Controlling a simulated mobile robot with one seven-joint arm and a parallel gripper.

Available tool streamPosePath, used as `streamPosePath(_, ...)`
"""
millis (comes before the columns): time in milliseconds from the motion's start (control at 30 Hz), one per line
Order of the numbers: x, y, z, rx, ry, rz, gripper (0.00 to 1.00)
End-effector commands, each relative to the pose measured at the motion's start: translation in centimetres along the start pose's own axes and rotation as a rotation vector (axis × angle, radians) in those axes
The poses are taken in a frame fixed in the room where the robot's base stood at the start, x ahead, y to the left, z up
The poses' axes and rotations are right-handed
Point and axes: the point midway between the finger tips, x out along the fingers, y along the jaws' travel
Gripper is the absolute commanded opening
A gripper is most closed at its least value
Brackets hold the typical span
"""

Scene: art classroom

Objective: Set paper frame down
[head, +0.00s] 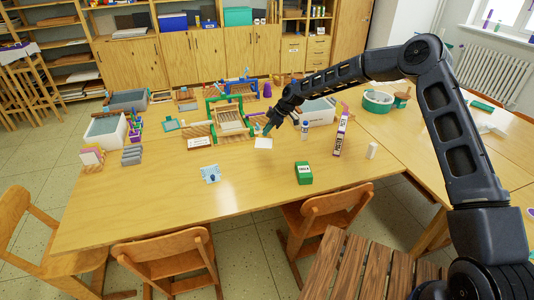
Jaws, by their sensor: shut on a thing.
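My gripper (272,122) is over the middle of the wooden table, small in view. It is shut on what looks like the paper frame (263,143), a small white flat panel with a teal piece at its upper edge, between the jaws. The panel is just below the fingers, low over the table top or on it; I cannot tell whether it touches. The fingertips are too small to make out clearly.
The table (240,195) is clear in front. A green box (304,173), a light blue piece (210,173) and a tall pink-and-white box (341,133) stand nearby. A green-and-wood frame (230,115) is behind left, a grey tub (319,111) behind right. Chairs line the front edge.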

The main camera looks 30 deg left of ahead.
Motion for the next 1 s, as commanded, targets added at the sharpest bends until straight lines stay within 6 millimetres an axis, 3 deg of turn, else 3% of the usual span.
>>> streamPosePath(333,6.0,0.0,3.9,0.001,0.000,-0.001,0.00)
streamPosePath(1000,10.8,0.0,6.9,-0.001,0.000,0.001,0.00)
